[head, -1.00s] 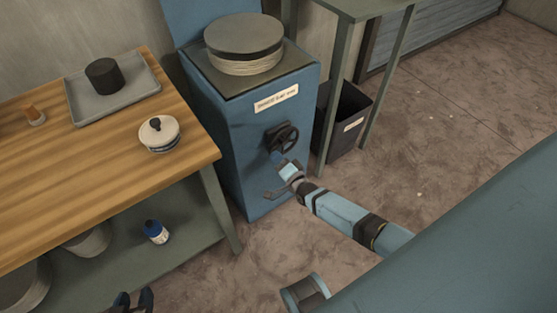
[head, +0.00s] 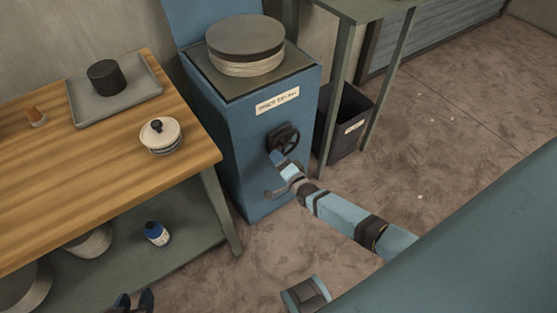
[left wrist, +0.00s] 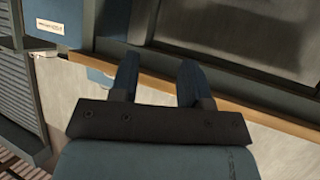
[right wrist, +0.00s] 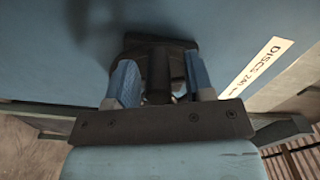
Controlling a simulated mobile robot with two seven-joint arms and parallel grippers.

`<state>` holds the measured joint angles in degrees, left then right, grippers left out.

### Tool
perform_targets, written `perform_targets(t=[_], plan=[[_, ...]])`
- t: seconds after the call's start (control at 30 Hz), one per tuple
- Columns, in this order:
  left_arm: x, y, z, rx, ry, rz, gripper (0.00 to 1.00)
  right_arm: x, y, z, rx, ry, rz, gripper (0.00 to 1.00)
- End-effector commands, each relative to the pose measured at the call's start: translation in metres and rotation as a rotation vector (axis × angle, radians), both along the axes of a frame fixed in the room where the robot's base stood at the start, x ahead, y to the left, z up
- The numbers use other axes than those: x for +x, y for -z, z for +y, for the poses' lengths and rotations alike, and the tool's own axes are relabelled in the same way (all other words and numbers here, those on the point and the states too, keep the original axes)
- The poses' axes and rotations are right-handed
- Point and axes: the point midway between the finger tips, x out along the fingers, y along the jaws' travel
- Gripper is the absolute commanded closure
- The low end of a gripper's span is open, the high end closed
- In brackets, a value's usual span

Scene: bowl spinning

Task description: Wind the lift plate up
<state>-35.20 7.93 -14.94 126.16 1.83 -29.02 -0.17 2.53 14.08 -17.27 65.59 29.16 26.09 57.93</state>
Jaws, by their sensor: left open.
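The blue cabinet (head: 262,165) has a dark crank wheel (head: 286,138) on its front. On top, a stack of round discs (head: 246,42) sits; the lift plate under them cannot be made out. My right gripper (head: 277,158) is at the lower left of the wheel. In the right wrist view its fingers (right wrist: 160,82) stand on both sides of a dark crank handle (right wrist: 158,75); whether they press on it is unclear. My left gripper (head: 134,300) is low at the bottom edge of the head view. In the left wrist view its fingers (left wrist: 158,80) are apart and empty.
A wooden-topped bench (head: 105,180) stands left of the cabinet with a grey tray (head: 132,98) and a lidded white pot (head: 160,136). A blue-capped bottle (head: 156,233) is on its lower shelf. A dark bin (head: 350,122) stands right, under a green table. The floor in front is open.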

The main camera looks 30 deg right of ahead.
Motion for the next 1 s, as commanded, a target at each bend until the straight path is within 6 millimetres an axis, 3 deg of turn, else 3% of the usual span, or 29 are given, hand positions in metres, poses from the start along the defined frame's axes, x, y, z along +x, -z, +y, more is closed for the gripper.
perform_targets(t=[0.13,0.27,0.7,1.0], plan=[[0.000,-0.001,0.000,0.000,0.000,0.000,0.57,-0.005,0.000,0.000,0.000,-0.001,0.001,0.52],[0.000,-0.004,0.000,0.003,0.000,0.001,0.57,-0.022,0.001,-0.002,0.000,-0.001,0.004,0.52],[-0.002,0.000,0.004,0.023,-0.004,0.026,0.57,-0.116,0.000,-0.009,0.000,0.000,0.002,0.52],[-0.002,-0.002,0.004,0.025,-0.006,0.024,0.57,-0.137,0.000,-0.011,0.000,0.000,0.000,0.52]])
